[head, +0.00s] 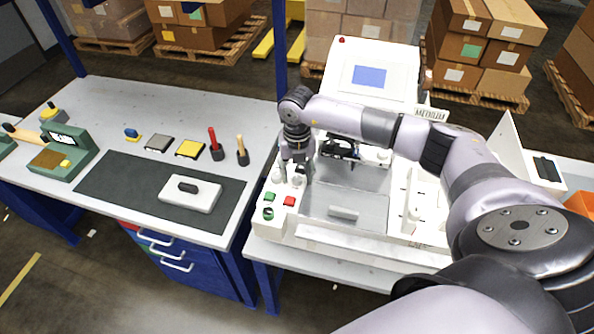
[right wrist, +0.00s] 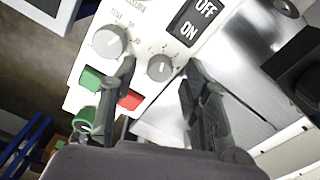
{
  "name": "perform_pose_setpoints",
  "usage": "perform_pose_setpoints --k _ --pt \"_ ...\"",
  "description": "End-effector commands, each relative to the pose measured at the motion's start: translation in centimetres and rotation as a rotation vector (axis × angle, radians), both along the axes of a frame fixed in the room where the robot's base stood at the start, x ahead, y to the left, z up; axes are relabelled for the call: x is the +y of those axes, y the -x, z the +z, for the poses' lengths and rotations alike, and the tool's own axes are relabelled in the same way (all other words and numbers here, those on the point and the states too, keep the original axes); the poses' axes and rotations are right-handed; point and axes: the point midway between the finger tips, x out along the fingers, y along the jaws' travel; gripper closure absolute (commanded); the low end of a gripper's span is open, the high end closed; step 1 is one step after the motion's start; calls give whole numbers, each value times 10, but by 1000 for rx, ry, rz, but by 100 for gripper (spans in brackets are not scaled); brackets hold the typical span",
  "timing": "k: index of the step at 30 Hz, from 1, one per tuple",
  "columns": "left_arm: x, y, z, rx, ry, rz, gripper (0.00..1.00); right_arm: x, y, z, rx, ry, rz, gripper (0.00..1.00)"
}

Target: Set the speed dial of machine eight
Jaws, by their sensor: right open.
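The white pen plotter (head: 330,232) stands on the right-hand bench, with a control panel at its front left. In the right wrist view the panel shows two grey dials, a larger one (right wrist: 109,41) and a smaller one (right wrist: 160,67). Their labels are too blurred to tell which is the speed dial. My right gripper (head: 297,174) points down over the panel. It also shows in the right wrist view (right wrist: 160,64), open, with the smaller dial between its fingertips in the picture. I cannot tell whether it touches the dial. My left gripper is out of view.
Near the dials are a green button (right wrist: 90,79), a red button (right wrist: 130,99), a green knob (right wrist: 84,117) and an ON/OFF switch (right wrist: 193,22). A screen housing (head: 368,77) stands behind. The left bench (head: 110,110) holds tools and a dark mat (head: 120,185).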

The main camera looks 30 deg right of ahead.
Motion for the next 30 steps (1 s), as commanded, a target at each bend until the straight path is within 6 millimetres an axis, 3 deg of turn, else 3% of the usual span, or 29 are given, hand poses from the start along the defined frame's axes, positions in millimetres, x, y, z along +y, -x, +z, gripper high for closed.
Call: perform_pose_setpoints --k 12,30 --pt "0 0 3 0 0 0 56 0 0 -10 0 1 1 57" --pt "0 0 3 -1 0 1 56 0 0 -9 0 1 1 97"
